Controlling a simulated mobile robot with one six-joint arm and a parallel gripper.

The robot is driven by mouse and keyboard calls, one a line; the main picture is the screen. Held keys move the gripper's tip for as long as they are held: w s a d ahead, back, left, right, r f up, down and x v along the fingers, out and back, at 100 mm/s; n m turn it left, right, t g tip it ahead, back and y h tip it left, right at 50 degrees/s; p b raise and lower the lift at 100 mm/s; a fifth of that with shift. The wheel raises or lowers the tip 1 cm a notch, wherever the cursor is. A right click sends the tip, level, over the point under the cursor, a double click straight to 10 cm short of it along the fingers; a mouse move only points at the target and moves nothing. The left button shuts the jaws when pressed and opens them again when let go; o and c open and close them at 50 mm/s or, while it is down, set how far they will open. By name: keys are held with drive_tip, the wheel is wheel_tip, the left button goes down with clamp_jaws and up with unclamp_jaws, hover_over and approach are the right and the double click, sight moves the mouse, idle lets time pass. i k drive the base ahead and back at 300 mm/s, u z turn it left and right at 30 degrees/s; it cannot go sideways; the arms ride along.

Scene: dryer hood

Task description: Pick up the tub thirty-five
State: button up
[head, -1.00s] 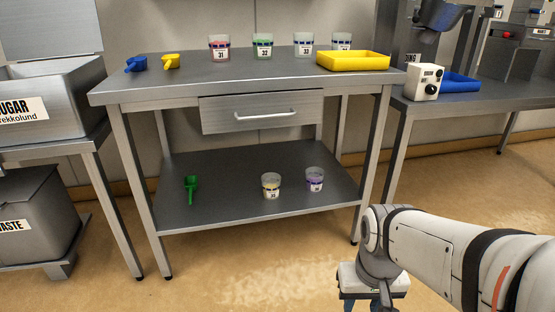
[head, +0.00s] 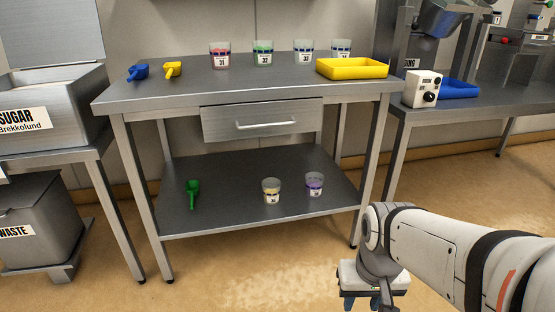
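Two small clear tubs stand upright on the lower shelf of the steel table: one with pale yellow contents (head: 271,191) and, to its right, one with purple contents (head: 314,184). Their label numbers are too small to read surely, so I cannot tell which is thirty-five. On the tabletop, tubs labelled 31 (head: 220,56), 32 (head: 263,54) and 33 (head: 303,51) stand in a row, with another tub (head: 341,48) partly behind the yellow tray. My gripper (head: 361,303) points down at the bottom edge, in front of the table's right side. Its blue fingers look apart and empty, partly cut off.
A green scoop (head: 193,193) lies on the lower shelf (head: 230,213), left of the tubs. The tabletop and closed drawer (head: 262,118) overhang the shelf; table legs stand at its corners. A yellow tray (head: 352,68) and two scoops are on top. The floor in front is clear.

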sight(272, 186)
drive_tip(key=z, duration=3.3)
drive_tip(key=k, duration=1.4)
drive_tip(key=u, duration=2.1)
drive_tip(key=i, duration=1)
